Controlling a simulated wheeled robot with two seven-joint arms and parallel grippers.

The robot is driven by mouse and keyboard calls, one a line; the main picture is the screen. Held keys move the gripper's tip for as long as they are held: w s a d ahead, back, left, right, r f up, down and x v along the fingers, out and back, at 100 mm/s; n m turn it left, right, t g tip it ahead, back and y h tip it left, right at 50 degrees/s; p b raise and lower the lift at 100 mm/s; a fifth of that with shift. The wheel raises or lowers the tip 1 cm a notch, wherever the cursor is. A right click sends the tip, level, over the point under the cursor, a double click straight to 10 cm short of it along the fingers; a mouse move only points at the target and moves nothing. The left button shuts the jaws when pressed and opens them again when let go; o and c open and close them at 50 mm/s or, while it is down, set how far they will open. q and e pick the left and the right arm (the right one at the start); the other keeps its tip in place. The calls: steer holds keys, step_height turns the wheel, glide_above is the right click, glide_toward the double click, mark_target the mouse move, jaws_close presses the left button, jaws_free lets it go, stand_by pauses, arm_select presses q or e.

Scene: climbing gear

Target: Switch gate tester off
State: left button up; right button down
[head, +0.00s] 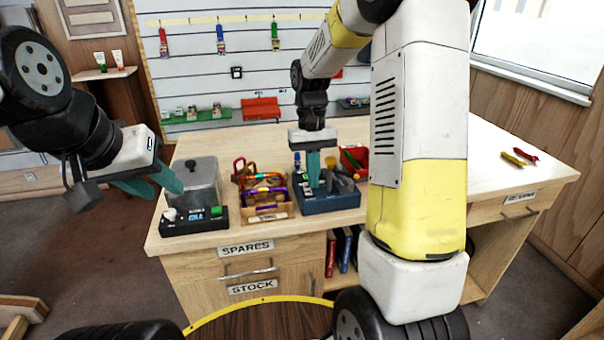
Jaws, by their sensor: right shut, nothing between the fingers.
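A blue box-shaped device (330,203) stands near the front edge of the workbench. It has a dark top with small fittings and looks like the gate tester, but its label is too small to read. My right gripper (314,186) points down at the top of this device, with its teal fingers shut and empty. The fingers hide part of the top, and I cannot tell whether they touch it or which way a switch is set. My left gripper (168,191) is open and empty, out to the left by the bench's left edge.
A black device (193,226) with a grey clear-sided cover and a green button stands at the bench's left front. A wooden tray (266,214) of carabiners sits between the devices. A red bin (356,158) is behind. The bench's right side is mostly clear.

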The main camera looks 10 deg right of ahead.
step_height(320, 180, up, 11)
steer(key=s, duration=0.2)
steer(key=s+a+r+t+y, duration=0.1)
steer(key=s+t, duration=0.7)
steer(key=s, duration=0.8)
step_height(320, 180, up, 2)
steer(key=shift+s+a+y, duration=0.15)
steer(key=shift+a+y, duration=0.05)
steer(key=shift+y, duration=0.4)
